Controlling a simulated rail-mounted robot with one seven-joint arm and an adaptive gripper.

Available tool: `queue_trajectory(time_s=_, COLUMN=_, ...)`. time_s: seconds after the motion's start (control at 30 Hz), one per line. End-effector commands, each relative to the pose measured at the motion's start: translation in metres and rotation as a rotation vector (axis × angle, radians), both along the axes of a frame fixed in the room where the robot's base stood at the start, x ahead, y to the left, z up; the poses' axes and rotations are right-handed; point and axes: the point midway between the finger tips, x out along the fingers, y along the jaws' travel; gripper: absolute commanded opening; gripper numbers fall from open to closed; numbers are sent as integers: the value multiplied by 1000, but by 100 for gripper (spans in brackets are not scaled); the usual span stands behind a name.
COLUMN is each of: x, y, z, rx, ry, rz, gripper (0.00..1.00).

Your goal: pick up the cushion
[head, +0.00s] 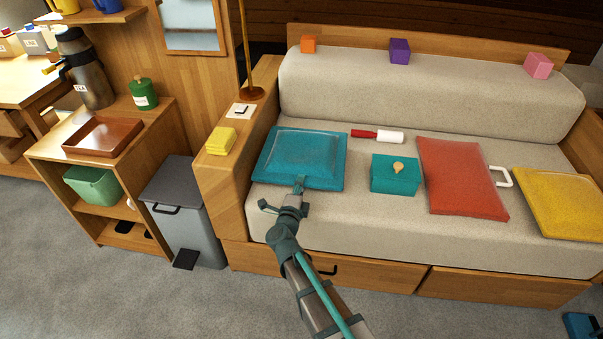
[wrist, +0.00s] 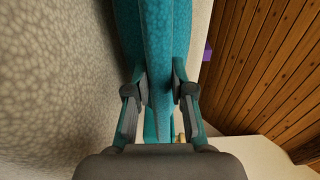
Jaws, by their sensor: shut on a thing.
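A teal square cushion (head: 302,155) is at the left end of the sofa seat, close to the left armrest. It fills the middle of the wrist view (wrist: 152,40). My gripper (head: 298,187) is at the cushion's front edge. In the wrist view my gripper (wrist: 160,90) has a finger on each side of the teal fabric and is shut on it. I cannot tell whether the cushion is raised off the seat. A red cushion (head: 458,180) and a yellow cushion (head: 565,203) lie farther right on the seat.
On the seat, a teal box (head: 396,176) and a red-and-white roller (head: 378,136) are right of the teal cushion. Folded yellow cloths (head: 221,141) lie on the left armrest (head: 225,178), near a lamp pole (head: 246,50). A grey bin (head: 187,215) stands left of the sofa.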

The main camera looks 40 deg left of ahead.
Motion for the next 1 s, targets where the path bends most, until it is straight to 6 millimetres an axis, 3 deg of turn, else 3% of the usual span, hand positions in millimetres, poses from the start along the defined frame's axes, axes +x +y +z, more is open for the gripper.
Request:
queue_trajectory(time_s=0.27, x=-2, y=-3, z=39, rx=3, ry=-2, rz=0, gripper=0)
queue_trajectory(time_s=0.57, x=-38, y=-44, z=98, rx=2, ry=-2, rz=0, gripper=0)
queue_trajectory(time_s=0.8, x=-73, y=-83, z=116, rx=0, ry=-1, rz=0, gripper=0)
queue_trajectory(time_s=1.0, x=-89, y=-99, z=127, rx=0, ry=-2, rz=0, gripper=0)
